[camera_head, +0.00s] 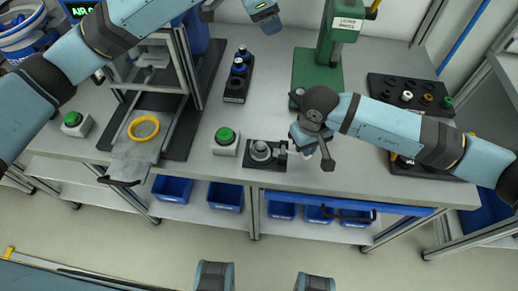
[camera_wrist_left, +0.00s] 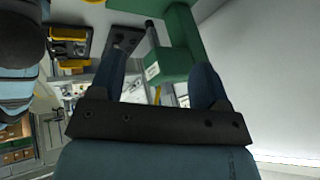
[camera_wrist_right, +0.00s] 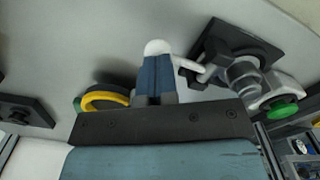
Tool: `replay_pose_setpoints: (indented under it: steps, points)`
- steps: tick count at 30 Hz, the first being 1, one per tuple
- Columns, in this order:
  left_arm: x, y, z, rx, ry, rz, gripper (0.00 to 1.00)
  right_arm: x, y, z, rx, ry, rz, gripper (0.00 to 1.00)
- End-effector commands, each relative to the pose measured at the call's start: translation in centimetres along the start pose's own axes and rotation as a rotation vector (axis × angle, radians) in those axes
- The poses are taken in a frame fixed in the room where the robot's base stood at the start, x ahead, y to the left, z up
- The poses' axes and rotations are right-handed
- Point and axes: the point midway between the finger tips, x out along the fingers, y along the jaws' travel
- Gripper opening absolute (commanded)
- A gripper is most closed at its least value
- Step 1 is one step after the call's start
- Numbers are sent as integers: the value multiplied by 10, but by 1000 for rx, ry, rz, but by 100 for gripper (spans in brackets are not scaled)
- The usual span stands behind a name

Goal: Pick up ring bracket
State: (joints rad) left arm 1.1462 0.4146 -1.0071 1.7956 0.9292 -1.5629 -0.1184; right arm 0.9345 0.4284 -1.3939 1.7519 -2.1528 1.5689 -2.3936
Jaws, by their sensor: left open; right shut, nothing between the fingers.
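A grey round metal part (camera_head: 261,150), which looks like the ring bracket, sits on a black fixture plate (camera_head: 268,165) at the bench's front. It also shows in the right wrist view (camera_wrist_right: 243,76). My right gripper (camera_head: 301,144) is just right of the fixture in the head view, shut and empty. Its fingertips (camera_wrist_right: 157,60) are by a white rounded tip (camera_wrist_right: 158,46) and a pale rod from the fixture's clamp; I cannot tell whether they touch. My left gripper (camera_head: 268,22) is open and empty, high at the back; its spread fingers show in its wrist view (camera_wrist_left: 160,78).
A green press (camera_head: 318,75) stands behind the right gripper. A green button box (camera_head: 225,142) is left of the fixture. A yellow ring (camera_head: 143,127) lies further left by a framed station. A bottle holder (camera_head: 237,85) and a dark rack (camera_head: 410,95) stand behind. Blue bins (camera_head: 225,196) sit below.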

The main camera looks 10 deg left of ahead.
Motion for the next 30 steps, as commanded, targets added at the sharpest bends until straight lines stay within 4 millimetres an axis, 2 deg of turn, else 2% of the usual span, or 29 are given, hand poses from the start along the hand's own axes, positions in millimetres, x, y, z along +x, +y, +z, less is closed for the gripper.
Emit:
replay_pose_setpoints:
  steps: [1, 3, 6, 10, 16, 24, 30]
  points:
    - [26, 32, 17, 47, -67, 71, 70, 1, 0, 0, 0, -1, 0, 0]
    - [50, 71, 40, 114, -151, 160, 70, 1, 0, 0, 0, -1, 0, 0]
    - [74, 119, 66, 202, -245, 269, 70, 0, 0, 0, 0, -1, 0, 0]
    - [89, 160, 90, 280, -320, 367, 70, 0, 0, 0, 0, -1, 0, 0]
    - [106, 184, 107, 318, -356, 417, 70, 1, 0, 0, 0, -2, 0, 0]
    - [144, 197, 124, 317, -355, 413, 70, 1, 0, 0, 0, -2, 0, 0]
    - [155, 201, 128, 317, -353, 412, 70, 1, 0, 0, 0, -2, 0, 0]
